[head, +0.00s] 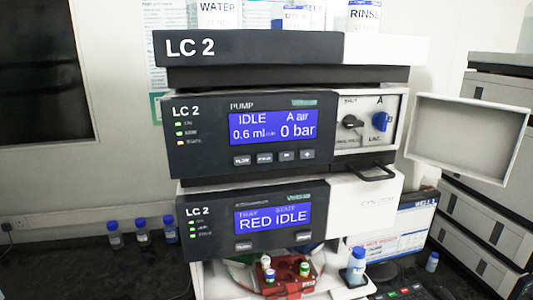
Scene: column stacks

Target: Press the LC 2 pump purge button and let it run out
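The LC 2 pump (215,110) is the dark-fronted module in the middle of the stack. Its blue display (272,126) reads IDLE, A air, 0.6 ml/min and 0 bar. A row of small grey buttons (265,158) sits below the display; their labels are too small to read surely. A white framed panel (470,140), looking like an open door, stands out at right. Neither of my grippers is in view.
The lower LC 2 module (222,222) shows TRAY STATE, RED IDLE. Below it a red rack (287,280) holds vials, with a blue-capped bottle (356,266) beside it. Bottles including WATER (215,14) and RINSE (363,16) stand on top. Blue-capped bottles (143,232) stand at left.

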